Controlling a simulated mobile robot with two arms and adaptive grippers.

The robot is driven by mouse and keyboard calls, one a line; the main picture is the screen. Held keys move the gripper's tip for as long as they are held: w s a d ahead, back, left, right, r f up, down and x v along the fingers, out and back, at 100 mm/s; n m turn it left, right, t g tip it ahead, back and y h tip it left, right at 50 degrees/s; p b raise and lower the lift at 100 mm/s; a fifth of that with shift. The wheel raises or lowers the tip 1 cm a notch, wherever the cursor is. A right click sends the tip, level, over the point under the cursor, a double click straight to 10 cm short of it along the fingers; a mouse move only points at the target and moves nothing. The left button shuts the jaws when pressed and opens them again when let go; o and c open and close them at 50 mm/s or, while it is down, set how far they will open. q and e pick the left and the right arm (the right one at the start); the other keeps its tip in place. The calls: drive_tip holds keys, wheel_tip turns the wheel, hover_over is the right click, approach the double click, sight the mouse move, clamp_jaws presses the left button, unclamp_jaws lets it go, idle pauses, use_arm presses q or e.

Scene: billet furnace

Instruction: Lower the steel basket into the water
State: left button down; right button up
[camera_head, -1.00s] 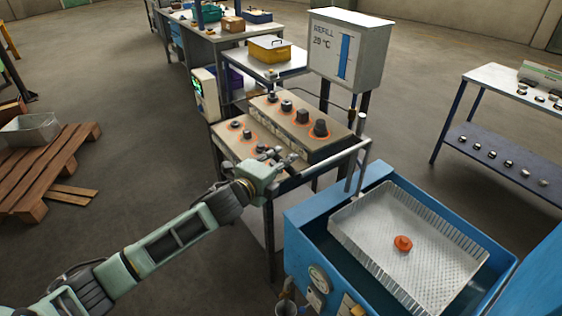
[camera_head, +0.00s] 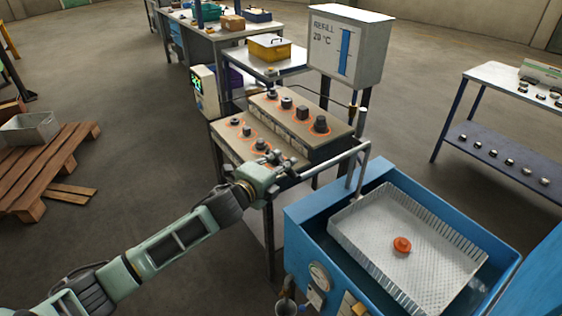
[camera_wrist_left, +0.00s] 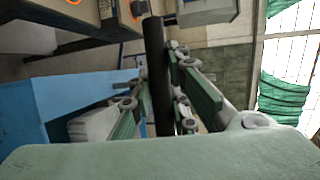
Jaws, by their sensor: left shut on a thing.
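The steel basket (camera_head: 437,232) is a pale perforated tray with ribbed walls, at the right of the head view. It sits in the opening of the blue tank (camera_head: 312,243), with an orange-red piece (camera_head: 402,245) on its floor. Dark water (camera_head: 478,292) shows beside it; how deep the basket sits I cannot tell. A grey handle bar (camera_head: 345,158) runs leftward from an upright post (camera_head: 363,135) by the tank. My left gripper (camera_head: 277,163) is shut on this bar near its left end. The wrist view shows the dark bar (camera_wrist_left: 157,75) between the fingers. My right gripper is not in view.
A bench (camera_head: 228,152) with several dark metal pieces stands just behind my left gripper. A white gauge box (camera_head: 347,45) rises behind it. A shelf table (camera_head: 490,125) stands at the right, a wooden pallet (camera_head: 45,170) at the left.

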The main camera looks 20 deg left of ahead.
use_arm(q)
wheel_tip(320, 180, down, 21)
drive_tip(key=b, duration=1.2)
drive_tip(key=shift+s+b, duration=0.2)
drive_tip(key=shift+b, duration=0.15)
drive_tip(key=c, duration=1.8)
unclamp_jaws()
drive_tip(key=shift+o, duration=0.7)
drive_tip(key=shift+w+r, duration=0.1)
drive_tip(key=shift+w, duration=0.05)
drive_tip(key=shift+r, duration=0.1)
drive_tip(key=v, duration=1.2)
